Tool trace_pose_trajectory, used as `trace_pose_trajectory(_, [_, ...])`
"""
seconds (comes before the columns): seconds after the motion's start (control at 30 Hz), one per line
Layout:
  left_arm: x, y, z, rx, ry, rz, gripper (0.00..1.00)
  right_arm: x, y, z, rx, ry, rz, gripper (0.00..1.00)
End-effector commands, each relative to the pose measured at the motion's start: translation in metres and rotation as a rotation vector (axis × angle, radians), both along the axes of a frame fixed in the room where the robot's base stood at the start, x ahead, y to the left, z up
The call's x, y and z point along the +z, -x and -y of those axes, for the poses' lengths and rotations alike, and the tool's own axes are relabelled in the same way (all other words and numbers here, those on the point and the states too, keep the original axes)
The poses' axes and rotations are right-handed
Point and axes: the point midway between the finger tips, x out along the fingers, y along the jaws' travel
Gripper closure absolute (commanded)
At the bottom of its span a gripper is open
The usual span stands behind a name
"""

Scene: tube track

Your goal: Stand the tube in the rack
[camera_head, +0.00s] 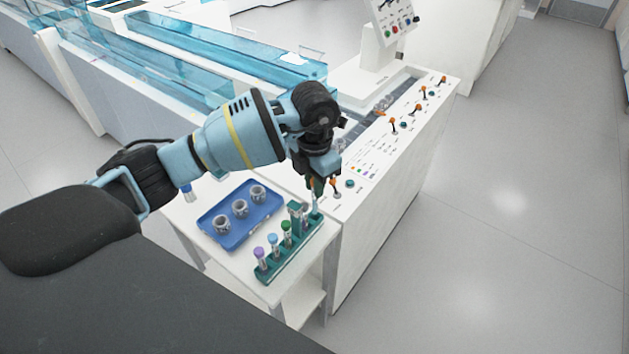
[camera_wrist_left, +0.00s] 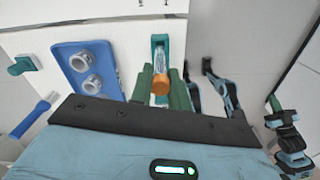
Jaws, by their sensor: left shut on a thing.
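My left gripper (camera_head: 317,186) is shut on a tube with an orange cap (camera_wrist_left: 160,84), at the right end of the green rack (camera_head: 283,263). In the left wrist view the cap sits between the green fingers (camera_wrist_left: 161,92), and the tube points away toward a teal part of the rack (camera_wrist_left: 160,40). I cannot tell whether the tube is in a hole or just above it. Tubes with purple (camera_head: 259,252), blue (camera_head: 272,239) and green (camera_head: 286,226) caps stand in the rack. What seems to be my right gripper (camera_wrist_left: 274,108) shows small in the left wrist view.
A blue tray (camera_head: 222,245) with three grey cups (camera_head: 239,208) lies left of the rack on a white side table (camera_head: 190,228). A white machine with orange-topped levers (camera_head: 393,124) stands behind and to the right. Open floor lies at right.

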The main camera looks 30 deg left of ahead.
Motion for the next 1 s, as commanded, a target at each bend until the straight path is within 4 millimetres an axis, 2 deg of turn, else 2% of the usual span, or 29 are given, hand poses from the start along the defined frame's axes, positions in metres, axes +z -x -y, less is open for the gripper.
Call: trace_pose_trajectory(1.0, [-0.0068, 0.0, -0.0001, 0.0, 0.0, 0.0, 0.98, 0.0026, -0.0022, -0.0014, -0.005, -0.003, 0.004, 1.0])
